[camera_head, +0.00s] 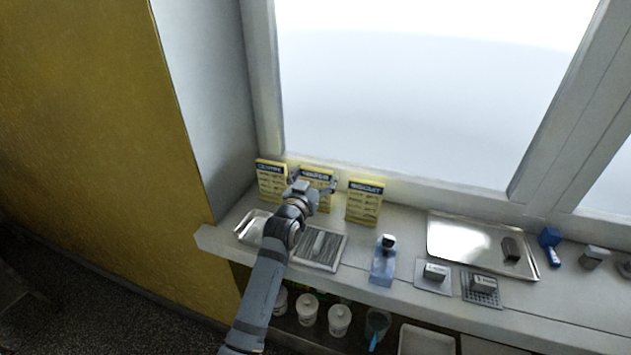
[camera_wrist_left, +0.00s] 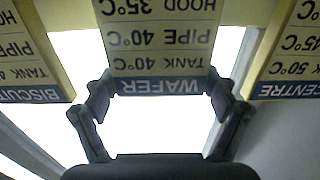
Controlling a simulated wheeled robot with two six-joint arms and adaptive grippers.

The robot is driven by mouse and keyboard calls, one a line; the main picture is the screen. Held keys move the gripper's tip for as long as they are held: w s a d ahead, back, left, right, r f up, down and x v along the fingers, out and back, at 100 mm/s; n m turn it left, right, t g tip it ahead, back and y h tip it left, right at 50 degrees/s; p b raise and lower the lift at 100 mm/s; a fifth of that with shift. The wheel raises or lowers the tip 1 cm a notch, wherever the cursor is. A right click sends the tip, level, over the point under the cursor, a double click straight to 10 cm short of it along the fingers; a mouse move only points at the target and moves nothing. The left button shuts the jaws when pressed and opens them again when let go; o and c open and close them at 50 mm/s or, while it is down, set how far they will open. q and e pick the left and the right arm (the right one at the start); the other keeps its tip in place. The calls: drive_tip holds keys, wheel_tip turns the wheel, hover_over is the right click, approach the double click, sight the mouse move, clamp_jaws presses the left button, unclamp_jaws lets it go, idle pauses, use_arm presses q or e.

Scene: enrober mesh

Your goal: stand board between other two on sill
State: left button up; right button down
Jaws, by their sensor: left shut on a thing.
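Three yellow boards with dark blue headings stand in a row on the window sill (camera_head: 397,270). The left one is the CENTRE board (camera_head: 271,181), the right one the BISCUIT board (camera_head: 364,203). The WAFER board (camera_head: 318,176) is between them, upright, with gaps on both sides. My left gripper (camera_head: 315,184) is shut on the WAFER board by its side edges near the top. In the left wrist view the WAFER board (camera_wrist_left: 160,50) appears upside down between the fingers. My right gripper is not in view.
A small metal tray (camera_head: 250,227) and a grey framed panel (camera_head: 330,250) lie in front of the boards. A blue bottle (camera_head: 383,262) and a large shiny tray (camera_head: 440,240) are to the right. White tubs (camera_head: 308,308) sit below the sill.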

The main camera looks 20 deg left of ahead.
use_arm(q)
drive_tip(key=shift+s, duration=0.15)
drive_tip(key=o, duration=1.5)
drive_tip(key=shift+s+d, duration=0.1)
drive_tip(key=shift+s, duration=0.1)
drive_tip(key=shift+o, duration=0.6)
drive_tip(key=shift+w, duration=0.15)
drive_tip(key=s, duration=1.2)
drive_tip(key=shift+a+b, duration=0.2)
drive_tip(key=shift+b, duration=0.25)
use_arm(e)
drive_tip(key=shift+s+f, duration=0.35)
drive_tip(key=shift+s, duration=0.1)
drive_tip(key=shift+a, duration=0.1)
